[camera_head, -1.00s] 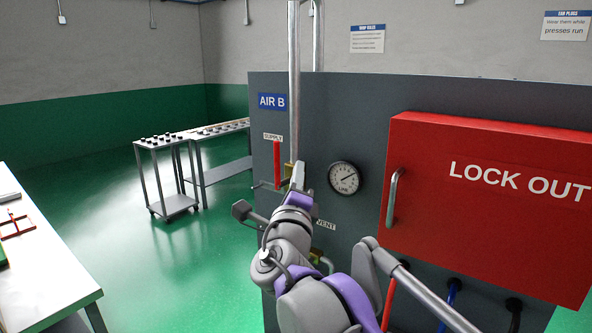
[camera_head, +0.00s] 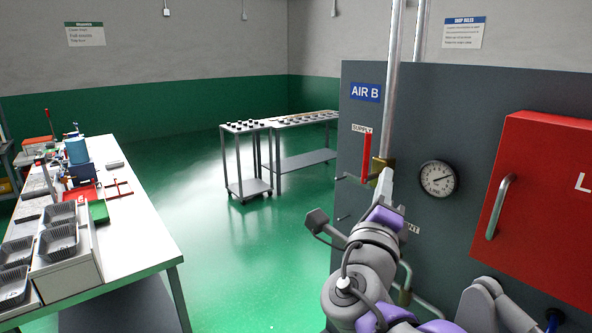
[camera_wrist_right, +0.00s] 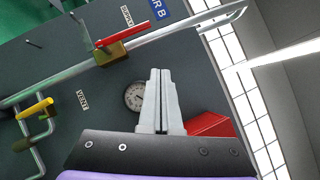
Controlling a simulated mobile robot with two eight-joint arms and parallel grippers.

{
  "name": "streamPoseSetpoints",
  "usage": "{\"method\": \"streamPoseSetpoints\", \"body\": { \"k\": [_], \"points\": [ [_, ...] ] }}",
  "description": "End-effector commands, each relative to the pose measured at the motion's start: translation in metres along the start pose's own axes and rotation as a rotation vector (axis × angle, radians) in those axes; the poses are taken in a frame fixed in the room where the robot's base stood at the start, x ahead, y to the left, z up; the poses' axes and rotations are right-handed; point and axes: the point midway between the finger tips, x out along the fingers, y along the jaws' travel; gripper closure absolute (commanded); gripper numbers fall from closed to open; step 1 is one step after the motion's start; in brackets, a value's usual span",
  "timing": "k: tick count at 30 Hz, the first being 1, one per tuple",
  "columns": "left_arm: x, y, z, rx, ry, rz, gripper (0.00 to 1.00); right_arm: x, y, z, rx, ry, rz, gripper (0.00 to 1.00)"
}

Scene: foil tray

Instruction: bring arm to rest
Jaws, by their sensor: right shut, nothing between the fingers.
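My right gripper (camera_head: 386,182) is in front of the grey AIR B panel, close to the supply valve in the head view. In the right wrist view its two fingers (camera_wrist_right: 160,92) are together with nothing between them. In the wrist view this red lever (camera_wrist_right: 123,33) is apart from the fingers. My left gripper is in neither view.
A round gauge (camera_head: 438,179) and a red lock out box (camera_head: 548,200) are on the panel. The yellow vent lever (camera_wrist_right: 35,108) shows in the wrist view. A white workbench (camera_head: 140,225) with trays stands at left. Green floor (camera_head: 240,260) lies open between bench and panel.

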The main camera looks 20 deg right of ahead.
Motion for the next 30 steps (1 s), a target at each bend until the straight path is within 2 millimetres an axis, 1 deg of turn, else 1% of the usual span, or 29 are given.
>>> {"method": "streamPoseSetpoints", "body": {
  "k": [2, 5, 8, 9, 11, 12, 14, 15, 17, 18, 20, 21, 23, 24, 25, 26, 27, 30],
  "points": [
    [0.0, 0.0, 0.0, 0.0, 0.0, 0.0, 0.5, 0.0, 0.002, -0.002, 0.018, 0.007, 0.004, 1.0],
    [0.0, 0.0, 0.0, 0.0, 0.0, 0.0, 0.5, -0.004, 0.015, -0.018, 0.146, 0.057, 0.033, 1.0],
    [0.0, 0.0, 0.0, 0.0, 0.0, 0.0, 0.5, -0.014, 0.046, -0.051, 0.437, 0.179, 0.083, 1.0],
    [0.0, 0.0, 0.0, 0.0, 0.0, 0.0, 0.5, -0.022, 0.063, -0.067, 0.59, 0.248, 0.1, 1.0],
    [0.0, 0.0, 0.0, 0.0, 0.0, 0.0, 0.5, -0.036, 0.092, -0.092, 0.841, 0.37, 0.117, 1.0],
    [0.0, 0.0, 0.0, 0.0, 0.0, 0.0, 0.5, -0.048, 0.112, -0.108, 1.012, 0.458, 0.118, 1.0],
    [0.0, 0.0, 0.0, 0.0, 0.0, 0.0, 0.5, -0.067, 0.142, -0.13, 1.264, 0.6, 0.103, 1.0],
    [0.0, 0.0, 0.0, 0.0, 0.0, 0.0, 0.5, -0.082, 0.163, -0.143, 1.429, 0.699, 0.08, 1.0],
    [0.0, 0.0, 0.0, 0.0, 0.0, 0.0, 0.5, -0.105, 0.193, -0.159, 1.667, 0.856, 0.027, 1.0],
    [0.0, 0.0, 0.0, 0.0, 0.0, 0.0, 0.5, -0.122, 0.212, -0.168, 1.821, 0.966, -0.021, 1.0],
    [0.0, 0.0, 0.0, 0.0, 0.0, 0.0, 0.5, -0.149, 0.241, -0.178, 2.039, 1.137, -0.117, 1.0],
    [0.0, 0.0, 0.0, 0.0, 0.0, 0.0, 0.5, -0.168, 0.259, -0.183, 2.175, 1.258, -0.199, 1.0],
    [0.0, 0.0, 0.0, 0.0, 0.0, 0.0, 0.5, -0.196, 0.284, -0.188, 2.355, 1.441, -0.347, 1.0],
    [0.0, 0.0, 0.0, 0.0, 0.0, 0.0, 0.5, -0.214, 0.298, -0.189, 2.456, 1.561, -0.458, 1.0],
    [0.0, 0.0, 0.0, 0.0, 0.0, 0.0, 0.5, -0.227, 0.308, -0.189, 2.52, 1.649, -0.546, 1.0],
    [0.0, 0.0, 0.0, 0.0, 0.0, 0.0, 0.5, -0.239, 0.317, -0.188, -2.532, -1.704, 0.627, 1.0],
    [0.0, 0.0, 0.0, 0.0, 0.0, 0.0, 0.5, -0.253, 0.327, -0.186, -2.385, -1.665, 0.688, 1.0],
    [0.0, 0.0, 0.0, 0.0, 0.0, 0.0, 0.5, -0.282, 0.345, -0.181, -2.091, -1.584, 0.806, 1.0]
  ]
}}
